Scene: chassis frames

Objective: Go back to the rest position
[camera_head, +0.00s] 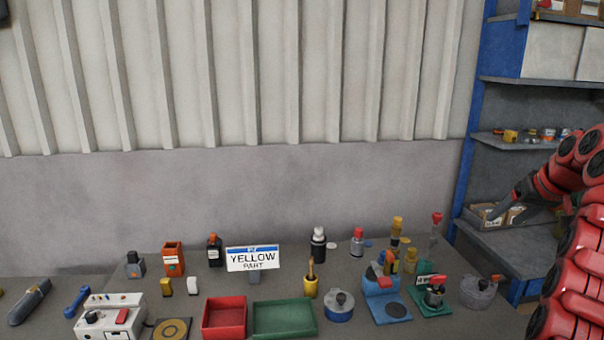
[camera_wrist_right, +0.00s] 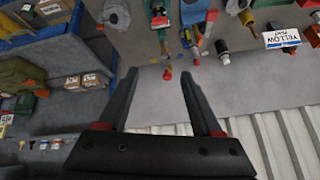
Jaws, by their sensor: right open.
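My red right arm comes in from the right in the head view, and its dark right gripper (camera_head: 502,214) hangs in front of the blue shelf unit. The wrist view shows the gripper (camera_wrist_right: 158,78) open, its two fingers apart with nothing between them. The workbench (camera_head: 85,283) lies below and to the left of it. My left gripper is not in view.
A sign reading YELLOW PART (camera_head: 252,259) stands among small parts on the bench. A red tray (camera_head: 224,318) and a green tray (camera_head: 285,320) lie at the front. The blue shelf unit (camera_head: 467,165) holds boxes close to the right gripper.

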